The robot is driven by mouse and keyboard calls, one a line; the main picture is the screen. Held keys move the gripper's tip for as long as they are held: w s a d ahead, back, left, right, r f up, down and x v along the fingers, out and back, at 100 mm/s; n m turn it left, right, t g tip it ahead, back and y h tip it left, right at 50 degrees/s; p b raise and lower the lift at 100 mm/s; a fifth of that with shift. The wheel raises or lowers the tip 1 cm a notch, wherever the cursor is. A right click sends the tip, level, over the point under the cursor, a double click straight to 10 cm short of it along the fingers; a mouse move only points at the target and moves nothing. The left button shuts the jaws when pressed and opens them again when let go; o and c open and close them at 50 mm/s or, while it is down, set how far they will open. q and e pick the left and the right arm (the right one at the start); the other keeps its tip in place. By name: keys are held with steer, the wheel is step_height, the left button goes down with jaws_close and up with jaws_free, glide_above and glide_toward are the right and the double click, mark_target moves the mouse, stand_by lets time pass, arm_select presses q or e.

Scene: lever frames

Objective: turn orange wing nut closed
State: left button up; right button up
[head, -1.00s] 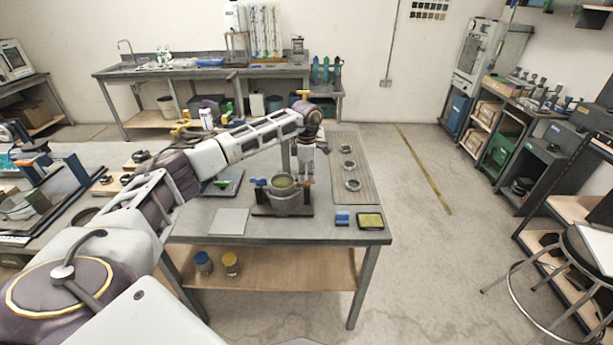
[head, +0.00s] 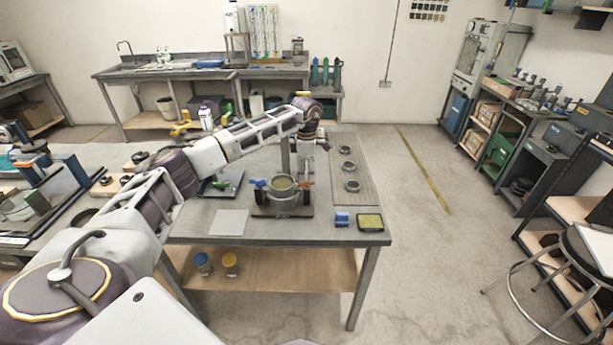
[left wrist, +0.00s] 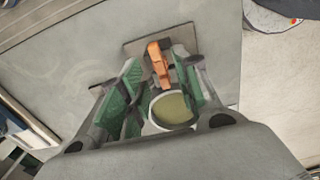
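The orange wing nut (head: 307,184) sticks out at the right side of a round grey metal vessel (head: 283,198) on a dark base plate. A blue wing nut (head: 258,183) sits on the vessel's left side. My left gripper (head: 302,172) is above and just behind the orange wing nut, pointing down. In the left wrist view the green-padded fingers (left wrist: 157,72) are spread, with the orange wing nut (left wrist: 158,63) in the gap between them as seen from the camera. I cannot tell whether either pad touches it. My right gripper is not in view.
A grey plate (head: 229,222) lies left of the vessel.

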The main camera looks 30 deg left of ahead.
arm_select(q)
step_height(320, 180, up, 10)
steer(key=shift+r, duration=0.2)
stand_by(0.3)
steer(key=shift+d, duration=0.1)
stand_by(0.3)
